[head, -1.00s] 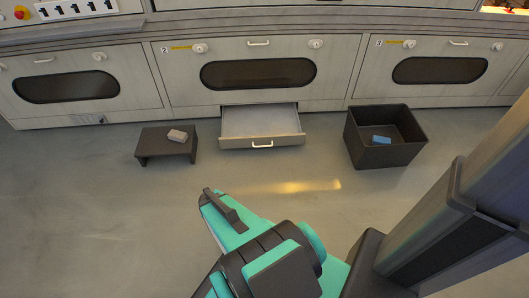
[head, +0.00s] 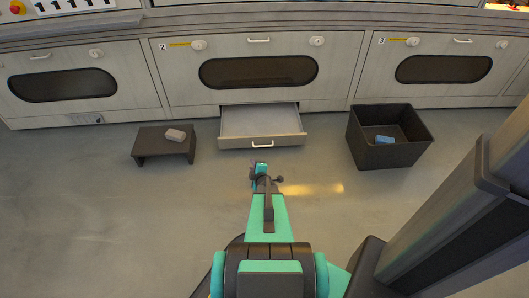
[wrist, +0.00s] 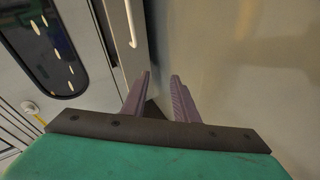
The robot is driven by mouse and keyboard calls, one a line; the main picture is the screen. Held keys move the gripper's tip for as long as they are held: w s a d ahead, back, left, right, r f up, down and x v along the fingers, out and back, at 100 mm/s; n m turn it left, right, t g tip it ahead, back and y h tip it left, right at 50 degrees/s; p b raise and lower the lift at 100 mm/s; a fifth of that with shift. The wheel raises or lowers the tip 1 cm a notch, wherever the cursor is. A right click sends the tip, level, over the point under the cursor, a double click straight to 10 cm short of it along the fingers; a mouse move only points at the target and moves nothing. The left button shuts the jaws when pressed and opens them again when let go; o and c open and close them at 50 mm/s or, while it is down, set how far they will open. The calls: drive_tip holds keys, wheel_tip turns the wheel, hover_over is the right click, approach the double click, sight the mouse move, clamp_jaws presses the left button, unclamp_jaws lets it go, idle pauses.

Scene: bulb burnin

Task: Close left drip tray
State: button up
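One drip tray (head: 262,122) is pulled out at floor level under the middle door, marked 2. Its inside looks empty, and a white bar handle (head: 262,144) is on its front. In the head view my gripper (head: 260,167) is just in front of this handle, low over the floor. In the wrist view my gripper (wrist: 161,77) has its two fingers apart with nothing between them. A white handle (wrist: 130,25), seemingly the tray's, lies beyond the fingertips, apart from them.
A low dark stool (head: 163,150) with a grey block (head: 176,135) on it stands left of the tray. A dark open bin (head: 392,156) holding a blue block (head: 384,140) stands to the right. The floor in front of the tray is clear.

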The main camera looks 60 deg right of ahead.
drive_tip(key=s+d+n+t+b, duration=0.3)
drive_tip(key=s+d+n+t, duration=0.1)
drive_tip(key=s+d, duration=0.4)
drive_tip(key=shift+s+r+n, duration=0.3)
drive_tip(key=shift+s, duration=0.5)
drive_tip(key=b+x, duration=0.4)
drive_tip(key=x, duration=0.9)
drive_tip(key=shift+w+d, duration=0.2)
drive_tip(key=shift+w, duration=0.15)
drive_tip(key=shift+r, duration=0.1)
clamp_jaws()
idle(0.6)
